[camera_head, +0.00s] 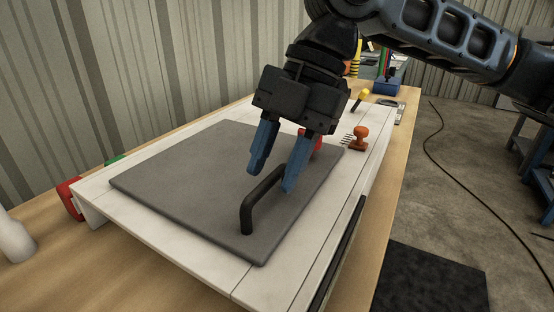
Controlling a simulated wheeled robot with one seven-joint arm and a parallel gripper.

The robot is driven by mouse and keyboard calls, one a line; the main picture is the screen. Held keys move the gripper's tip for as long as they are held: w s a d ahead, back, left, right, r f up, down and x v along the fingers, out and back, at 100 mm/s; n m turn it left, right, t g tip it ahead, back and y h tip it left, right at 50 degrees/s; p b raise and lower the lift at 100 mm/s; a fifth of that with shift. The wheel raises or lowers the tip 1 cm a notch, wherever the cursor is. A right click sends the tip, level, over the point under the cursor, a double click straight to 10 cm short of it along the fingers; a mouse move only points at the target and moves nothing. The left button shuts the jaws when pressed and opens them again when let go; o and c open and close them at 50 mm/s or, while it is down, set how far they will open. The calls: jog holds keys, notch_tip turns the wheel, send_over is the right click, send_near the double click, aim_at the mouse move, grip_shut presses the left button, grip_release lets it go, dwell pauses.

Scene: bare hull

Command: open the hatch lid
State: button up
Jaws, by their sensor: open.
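The hatch lid (185,185) is a flat dark grey square panel lying on a white hull panel (180,257). It appears flat and closed. A black bar handle (262,201) stands up from the lid near its front right edge. My gripper (275,182) comes down from above with two blue fingers spread apart and empty. The right finger overlaps the far end of the handle in the view, and the left finger is to the left of the handle. I cannot tell whether either finger touches the handle.
An orange-brown stamp-like object (359,138) sits right of the lid's far corner. A red object (315,144) is partly hidden behind my gripper. A red block (70,198) and a white cylinder (15,238) are at the left. The wooden bench (55,262) ends at the right above open floor.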

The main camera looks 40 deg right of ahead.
jog(key=shift+c, duration=0.2)
grip_shut()
dwell(0.4)
